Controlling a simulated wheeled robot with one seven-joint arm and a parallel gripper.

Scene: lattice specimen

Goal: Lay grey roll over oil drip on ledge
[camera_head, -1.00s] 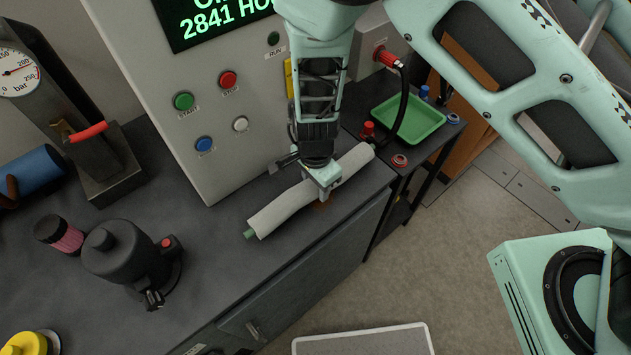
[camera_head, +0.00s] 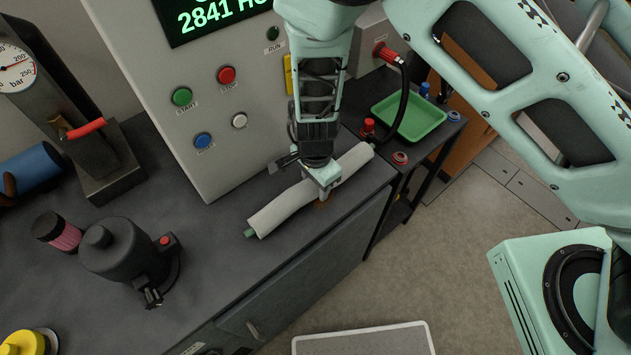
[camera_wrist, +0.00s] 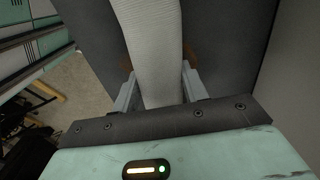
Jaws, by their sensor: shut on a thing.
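The grey roll (camera_head: 285,208) is a long pale cylinder lying at a slant along the ledge (camera_head: 335,208) in the head view, a greenish core showing at its lower left end. My gripper (camera_head: 327,187) is shut on the roll near its middle, from above. In the wrist view the roll (camera_wrist: 152,50) runs between the two fingers of my gripper (camera_wrist: 158,88). The brown oil drip (camera_head: 323,204) shows only in part at the roll's front side. In the wrist view brown patches of the drip (camera_wrist: 191,52) show on both sides of the roll, whose body hides the rest.
A grey panel with buttons (camera_head: 205,110) stands behind the ledge. A green tray (camera_head: 410,112) and a red-topped item (camera_head: 368,127) are close to the roll's right end. A dark pump-like device (camera_head: 125,255) stands at lower left, with bare ledge between.

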